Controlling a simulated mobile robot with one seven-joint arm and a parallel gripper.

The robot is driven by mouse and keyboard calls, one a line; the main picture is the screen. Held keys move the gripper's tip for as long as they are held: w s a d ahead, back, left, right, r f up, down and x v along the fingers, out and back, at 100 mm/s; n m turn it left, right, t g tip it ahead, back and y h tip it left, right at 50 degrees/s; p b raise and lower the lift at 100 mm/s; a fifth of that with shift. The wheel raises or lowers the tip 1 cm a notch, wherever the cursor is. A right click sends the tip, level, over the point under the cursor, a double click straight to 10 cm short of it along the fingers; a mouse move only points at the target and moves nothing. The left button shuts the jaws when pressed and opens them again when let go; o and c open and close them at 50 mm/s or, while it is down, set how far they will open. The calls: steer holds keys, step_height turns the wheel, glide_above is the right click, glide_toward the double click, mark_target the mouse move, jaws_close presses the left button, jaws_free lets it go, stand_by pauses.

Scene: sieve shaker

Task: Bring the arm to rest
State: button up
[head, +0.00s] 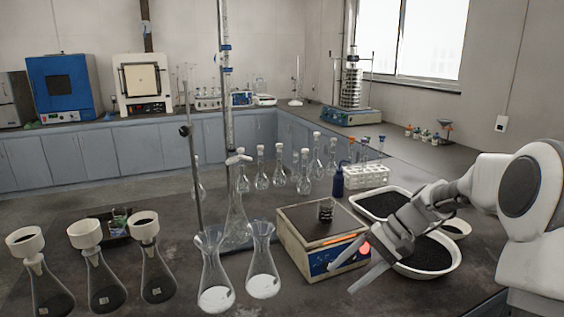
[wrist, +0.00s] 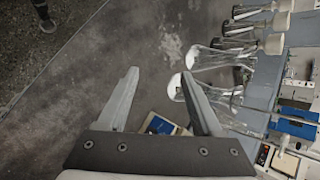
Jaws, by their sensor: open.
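My arm reaches in from the right edge in the head view, over the bench. My gripper (head: 343,278) is open and empty, its two fingers apart, close in front of the balance (head: 320,238). It also shows in the wrist view (wrist: 159,73), with bare bench between the fingertips. The balance has a small dark cylinder (head: 326,210) on its pan. My arm partly hides a white basin of dark granules (head: 432,256); whether it touches the basin or the balance I cannot tell.
Two flasks with white contents (head: 263,275) stand left of the balance. Several filter flasks (head: 105,285) stand at the front left. Behind are stoppered flasks, a tube rack (head: 366,177) and a second basin (head: 378,203). A sieve shaker (head: 351,115) stands at the back.

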steer(key=s+r+n+t+h+p, duration=0.2)
steer(key=s+r, duration=0.5)
steer(key=s, duration=0.4)
steer(key=s+r+n+t+h+p, duration=0.2)
steer(key=s+r+h, duration=0.4)
steer(key=s, duration=0.5)
step_height(320, 180, up, 2)
steer(key=shift+s+a+r+n+t+h+p, duration=0.3)
steer(key=shift+a+t+h+p, duration=0.1)
steer(key=shift+t+p, duration=0.6)
